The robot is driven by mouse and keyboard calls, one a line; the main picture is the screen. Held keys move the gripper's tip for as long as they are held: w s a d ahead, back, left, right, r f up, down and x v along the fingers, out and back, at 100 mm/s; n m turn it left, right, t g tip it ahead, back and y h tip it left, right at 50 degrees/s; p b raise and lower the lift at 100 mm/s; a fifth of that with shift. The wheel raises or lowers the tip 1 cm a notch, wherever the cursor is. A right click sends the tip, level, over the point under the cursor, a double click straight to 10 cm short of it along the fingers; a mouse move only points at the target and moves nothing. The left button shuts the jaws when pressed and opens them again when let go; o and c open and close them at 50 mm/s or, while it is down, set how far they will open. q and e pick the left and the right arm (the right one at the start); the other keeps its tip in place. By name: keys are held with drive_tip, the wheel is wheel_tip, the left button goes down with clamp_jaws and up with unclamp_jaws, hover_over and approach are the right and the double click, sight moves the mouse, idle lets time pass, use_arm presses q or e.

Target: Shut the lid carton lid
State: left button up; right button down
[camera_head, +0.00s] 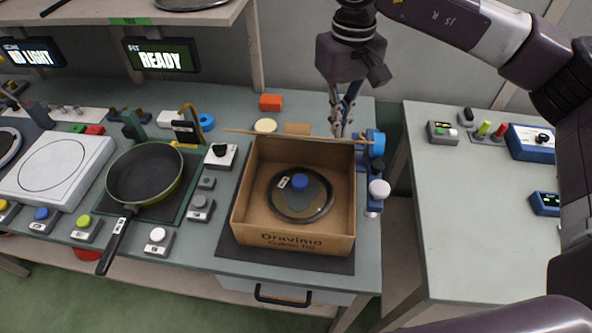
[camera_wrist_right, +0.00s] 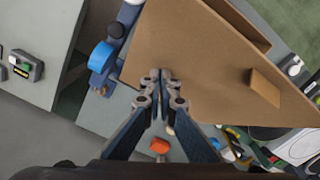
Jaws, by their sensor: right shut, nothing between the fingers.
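The brown cardboard carton (camera_head: 293,241) stands open on a dark mat at the bench's front right. A clear round pan lid with a blue knob (camera_head: 300,184) lies inside it. The carton lid (camera_head: 255,133) is raised at the back edge, seen nearly edge-on, with a small tab (camera_head: 297,128). In the right wrist view the carton lid (camera_wrist_right: 205,55) is a broad brown panel. My right gripper (camera_head: 338,132) is shut and empty at the back right of the carton lid. Its closed fingertips (camera_wrist_right: 163,78) overlap the panel there; contact is unclear. My left gripper is not in view.
A blue device with a white knob (camera_head: 379,188) stands close to the carton's right side. A frying pan (camera_head: 145,173) and several button boxes are to the left. An orange block (camera_head: 271,102) lies behind the carton. A gap separates the right bench (camera_head: 470,240).

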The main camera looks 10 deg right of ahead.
wheel_tip(320, 180, down, 9)
drive_tip(key=b, duration=0.6)
drive_tip(key=shift+r+b, duration=0.15)
drive_tip(key=shift+b, duration=0.15)
idle(4.4)
drive_tip(key=shift+f+b, duration=0.3)
idle(0.6)
wheel_tip(320, 180, up, 5)
drive_tip(key=p, duration=0.3)
drive_tip(key=shift+f, duration=0.1)
drive_tip(key=shift+r+p, duration=0.95)
drive_tip(key=shift+r, duration=0.7)
